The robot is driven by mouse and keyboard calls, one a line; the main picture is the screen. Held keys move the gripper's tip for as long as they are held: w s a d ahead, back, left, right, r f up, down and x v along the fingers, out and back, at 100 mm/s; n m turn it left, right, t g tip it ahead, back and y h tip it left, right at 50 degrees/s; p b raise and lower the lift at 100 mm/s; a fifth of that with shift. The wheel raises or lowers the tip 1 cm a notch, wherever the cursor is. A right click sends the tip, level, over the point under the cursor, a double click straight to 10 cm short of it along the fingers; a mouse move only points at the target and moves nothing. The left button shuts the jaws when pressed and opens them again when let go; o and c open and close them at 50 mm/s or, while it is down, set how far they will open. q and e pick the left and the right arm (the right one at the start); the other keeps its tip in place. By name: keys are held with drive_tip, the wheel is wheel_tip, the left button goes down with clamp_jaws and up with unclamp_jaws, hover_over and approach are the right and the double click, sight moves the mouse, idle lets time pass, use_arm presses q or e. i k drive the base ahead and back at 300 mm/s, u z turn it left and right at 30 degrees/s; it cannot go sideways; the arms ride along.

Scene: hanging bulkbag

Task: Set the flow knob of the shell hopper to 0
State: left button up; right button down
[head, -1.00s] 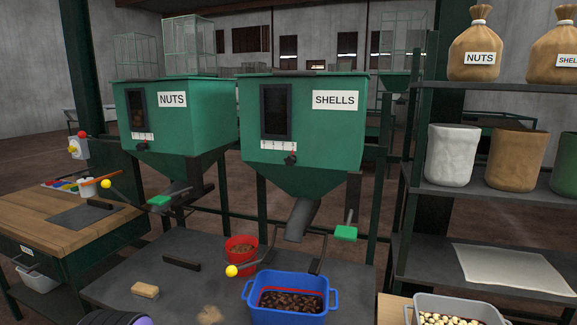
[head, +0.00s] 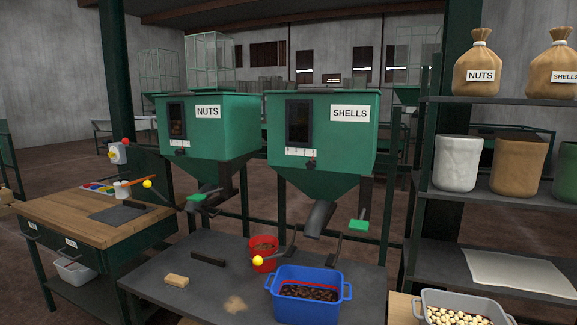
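The shell hopper (head: 345,145) is a green funnel-shaped bin with a SHELLS sign (head: 349,113) and a dark window on its front. Its flow knob (head: 311,164) is a small dark knob with a bit of red, below the right part of a white scale strip (head: 301,152). The strip's digits are too small to read, and the exact pointing of the knob is unclear. Neither of my grippers is in view, and nothing touches the knob.
The nuts hopper (head: 225,135) stands to the left with its own knob. Below, a dark table holds a blue crate (head: 348,292) of shells, a red bucket (head: 263,243) and a brush (head: 177,280). A wooden workbench (head: 75,220) is left, shelves (head: 500,188) right.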

sight(311, 165)
drive_tip(key=z, duration=0.1)
drive_tip(key=i, duration=1.1)
drive_tip(key=z, duration=0.5)
